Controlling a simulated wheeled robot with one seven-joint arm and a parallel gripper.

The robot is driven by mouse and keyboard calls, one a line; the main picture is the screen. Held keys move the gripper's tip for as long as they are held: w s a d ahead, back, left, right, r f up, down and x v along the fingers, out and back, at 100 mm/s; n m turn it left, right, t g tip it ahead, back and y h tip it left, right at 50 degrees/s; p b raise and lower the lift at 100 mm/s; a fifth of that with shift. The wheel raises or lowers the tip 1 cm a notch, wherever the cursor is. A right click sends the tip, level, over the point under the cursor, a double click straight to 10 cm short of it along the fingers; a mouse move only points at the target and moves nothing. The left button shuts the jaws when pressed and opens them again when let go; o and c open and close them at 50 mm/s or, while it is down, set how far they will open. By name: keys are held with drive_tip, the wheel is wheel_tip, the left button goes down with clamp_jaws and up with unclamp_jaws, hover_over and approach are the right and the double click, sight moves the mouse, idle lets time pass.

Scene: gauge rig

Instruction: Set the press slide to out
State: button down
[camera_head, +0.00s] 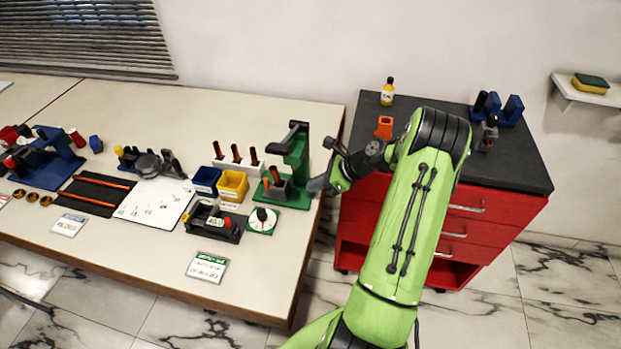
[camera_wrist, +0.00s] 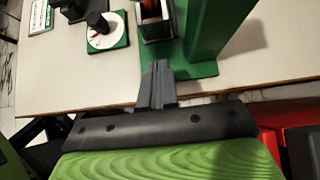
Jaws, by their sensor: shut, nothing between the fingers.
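The green press (camera_head: 298,160) stands at the right end of the light workbench, with a dark arm on top. On its green base (camera_wrist: 203,69) sits a grey block (camera_head: 277,190) holding an orange-brown piece, which looks like the press slide. The block also shows at the top of the wrist view (camera_wrist: 155,28), left of the green column (camera_wrist: 212,25). My gripper (camera_head: 316,184) is shut and empty, just right of the press at the bench's right edge. In the wrist view its fingertips (camera_wrist: 157,70) point at the block's near end; I cannot tell whether they touch it.
A dial on a green plate (camera_head: 262,221) and a black button block (camera_head: 213,223) stand left of the press. Blue (camera_head: 206,181) and yellow (camera_head: 232,186) bins are behind them. A red cabinet (camera_head: 480,215) with a dark top stands right, across a gap.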

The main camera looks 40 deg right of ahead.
drive_tip(key=p+v, duration=0.2)
drive_tip(key=v, duration=0.6)
drive_tip(key=t+y, duration=0.3)
drive_tip(key=t, duration=0.1)
approach(287, 185)
drive_tip(key=b+x, duration=0.1)
drive_tip(key=x, duration=0.2)
drive_tip(key=f+b+x, duration=0.1)
drive_tip(key=x, duration=0.2)
drive_tip(key=shift+s+d+f+b, duration=0.1)
drive_tip(key=shift+s+d+b, duration=0.1)
drive_tip(key=shift+b, duration=0.1)
drive_tip(key=shift+w+a, duration=0.35)
drive_tip(key=shift+w+a+p, duration=0.45)
drive_tip(key=shift+w+a, duration=0.3)
drive_tip(key=shift+w, duration=0.3)
